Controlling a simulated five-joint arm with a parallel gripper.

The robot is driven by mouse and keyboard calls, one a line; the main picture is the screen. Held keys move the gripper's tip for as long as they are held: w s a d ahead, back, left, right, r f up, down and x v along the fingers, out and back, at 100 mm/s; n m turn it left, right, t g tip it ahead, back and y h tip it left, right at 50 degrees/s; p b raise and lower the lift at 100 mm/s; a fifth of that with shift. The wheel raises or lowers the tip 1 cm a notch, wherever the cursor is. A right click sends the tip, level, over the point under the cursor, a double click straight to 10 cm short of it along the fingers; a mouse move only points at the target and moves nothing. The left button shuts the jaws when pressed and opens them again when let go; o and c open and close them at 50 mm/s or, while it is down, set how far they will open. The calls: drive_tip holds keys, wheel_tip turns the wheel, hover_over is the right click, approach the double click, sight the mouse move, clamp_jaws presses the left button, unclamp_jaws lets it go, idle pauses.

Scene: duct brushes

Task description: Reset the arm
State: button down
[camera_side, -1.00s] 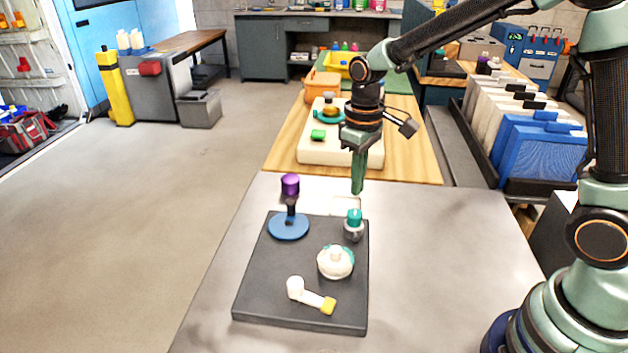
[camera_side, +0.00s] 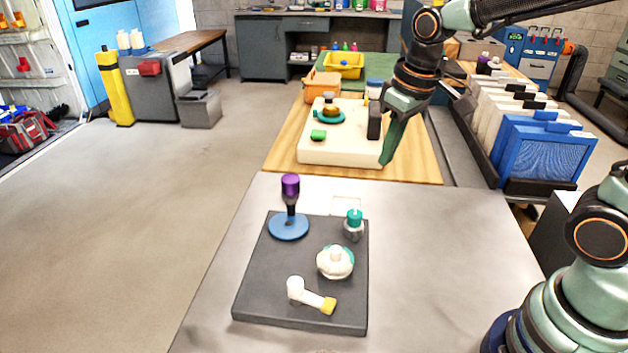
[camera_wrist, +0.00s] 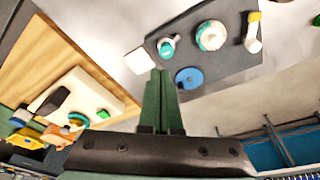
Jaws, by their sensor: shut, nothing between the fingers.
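My gripper (camera_side: 385,161) is shut and empty, with its green fingers pointing down above the wooden board, by the right edge of the cream block. In the wrist view, its closed fingers (camera_wrist: 159,75) stand in the middle of the picture. A dark mat (camera_side: 272,292) on the grey table bears several brush-like parts. These are a purple-topped piece on a blue disc (camera_side: 288,227), a teal-topped grey piece (camera_side: 354,226), a round white and teal piece (camera_side: 335,262) and a white piece with a yellow end (camera_side: 312,295). None touches my gripper.
The wooden board (camera_side: 282,150) bears the cream block (camera_side: 330,149), with a green piece (camera_side: 318,134) and a teal disc piece (camera_side: 329,116) on it. An orange bin (camera_side: 321,82) stands behind. A rack of panels (camera_side: 540,150) stands at right. The grey table (camera_side: 440,250) is clear right of the mat.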

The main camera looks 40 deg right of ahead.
drive_tip(key=s+d+r+m+t, duration=0.1)
drive_tip(key=s+d+r+t, duration=0.1)
drive_tip(key=s, duration=0.4)
drive_tip(key=shift+s+r+m+t, duration=0.3)
drive_tip(key=shift+s+r+t, duration=0.1)
drive_tip(key=shift+r+t, duration=0.15)
